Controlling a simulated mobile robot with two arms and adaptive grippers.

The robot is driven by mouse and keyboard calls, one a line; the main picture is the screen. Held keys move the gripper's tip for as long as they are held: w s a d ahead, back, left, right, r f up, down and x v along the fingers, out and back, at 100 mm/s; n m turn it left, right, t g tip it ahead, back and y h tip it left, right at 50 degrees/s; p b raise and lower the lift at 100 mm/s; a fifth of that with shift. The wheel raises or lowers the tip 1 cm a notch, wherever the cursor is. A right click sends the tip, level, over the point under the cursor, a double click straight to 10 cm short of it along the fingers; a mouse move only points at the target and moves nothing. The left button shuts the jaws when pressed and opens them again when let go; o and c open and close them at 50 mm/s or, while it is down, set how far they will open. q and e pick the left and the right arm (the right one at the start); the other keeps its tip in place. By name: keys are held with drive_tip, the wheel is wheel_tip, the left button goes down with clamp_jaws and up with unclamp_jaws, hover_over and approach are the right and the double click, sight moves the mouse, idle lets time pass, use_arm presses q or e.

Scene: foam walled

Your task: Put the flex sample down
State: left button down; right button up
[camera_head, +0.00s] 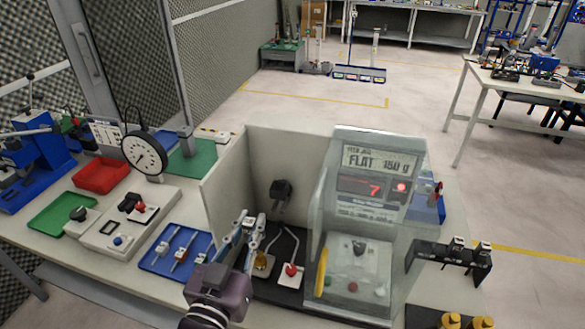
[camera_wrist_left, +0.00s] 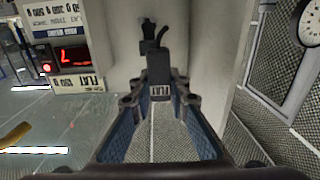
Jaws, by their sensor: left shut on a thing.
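My left gripper (camera_head: 247,235) reaches into the light-walled booth (camera_head: 222,185) from the front left. In the left wrist view the left gripper (camera_wrist_left: 158,98) has its blue-padded fingers closed around a small dark piece (camera_wrist_left: 160,68) with a white tag. I take this piece to be the flex sample; it is hard to make out in the head view. My right gripper is not in view.
A black fixture (camera_head: 281,190) sits on the booth's back wall. A red-topped piece (camera_head: 291,270) and a brass-coloured piece (camera_head: 263,262) stand on the dark booth floor. A blue tray (camera_head: 176,250), a dial gauge (camera_head: 145,153) and a red bin (camera_head: 101,175) are to the left. A black rack (camera_head: 448,258) is on the right.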

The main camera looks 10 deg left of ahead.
use_arm(q)
drive_tip(key=w+d+r, duration=0.1)
drive_tip(key=w+r, duration=0.5)
drive_tip(key=r, duration=0.4)
drive_tip(key=w+r, duration=0.7)
drive_tip(key=r, duration=0.4)
drive_tip(key=shift+w+d+r+h, duration=0.15)
drive_tip(key=shift+w+d+h, duration=0.15)
drive_tip(key=shift+d, duration=0.1)
wheel_tip(320, 180, down, 20)
drive_tip(key=shift+r, duration=0.2)
drive_tip(key=shift+f, duration=0.1)
drive_tip(key=shift+f, duration=0.15)
drive_tip(key=c, duration=1.8)
unclamp_jaws()
drive_tip(key=shift+c, duration=0.2)
